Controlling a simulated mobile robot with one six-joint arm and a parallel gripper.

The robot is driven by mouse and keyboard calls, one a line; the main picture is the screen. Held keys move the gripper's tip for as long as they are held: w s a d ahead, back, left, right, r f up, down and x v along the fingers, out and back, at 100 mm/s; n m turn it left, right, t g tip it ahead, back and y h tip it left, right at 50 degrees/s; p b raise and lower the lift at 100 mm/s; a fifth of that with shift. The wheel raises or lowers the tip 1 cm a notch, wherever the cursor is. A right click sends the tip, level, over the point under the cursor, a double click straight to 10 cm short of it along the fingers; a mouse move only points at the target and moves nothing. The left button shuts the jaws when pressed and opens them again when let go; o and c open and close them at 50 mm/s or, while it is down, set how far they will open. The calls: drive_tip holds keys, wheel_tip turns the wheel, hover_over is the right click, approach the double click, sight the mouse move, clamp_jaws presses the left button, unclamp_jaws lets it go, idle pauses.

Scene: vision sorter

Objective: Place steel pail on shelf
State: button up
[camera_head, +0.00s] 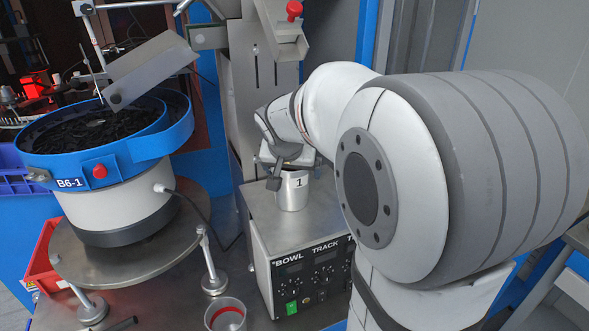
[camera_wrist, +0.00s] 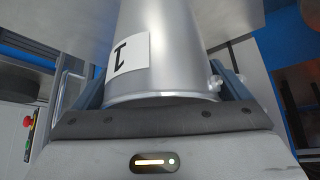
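The steel pail (camera_head: 292,191) is a small silver cylinder with a white label reading 1. In the head view it is upright at the top of the grey control box (camera_head: 262,212); I cannot tell whether its base touches the box. My gripper (camera_head: 287,160) is at the pail's upper part and hides much of its rim. In the wrist view the pail (camera_wrist: 165,60) fills the space between the two fingers of my gripper (camera_wrist: 163,90), which close against its sides near the rim. No separate shelf can be made out with certainty.
A blue bowl feeder (camera_head: 110,150) marked B6-1 stands at left on a round metal plate. A clear cup with a red band (camera_head: 226,316) is at the front. A grey column (camera_head: 258,90) with a chute rises behind the pail. My arm blocks the right side.

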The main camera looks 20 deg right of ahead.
drive_tip(key=shift+o, duration=0.3)
drive_tip(key=shift+a+r, duration=0.1)
drive_tip(key=shift+r, duration=0.3)
drive_tip(key=v, duration=1.1)
drive_tip(key=s+a+f+n+g+y, duration=0.1)
drive_tip(key=s+a+f+n, duration=0.2)
drive_tip(key=s+f, duration=0.5)
drive_tip(key=s+a+f+n+g+y, duration=0.1)
drive_tip(key=s+a+f+n+y, duration=0.1)
drive_tip(key=s+f, duration=0.6)
drive_tip(key=shift+s+a+n+g+y, duration=0.35)
drive_tip(key=shift+s+a+n, duration=0.3)
drive_tip(key=shift+a+n, duration=0.35)
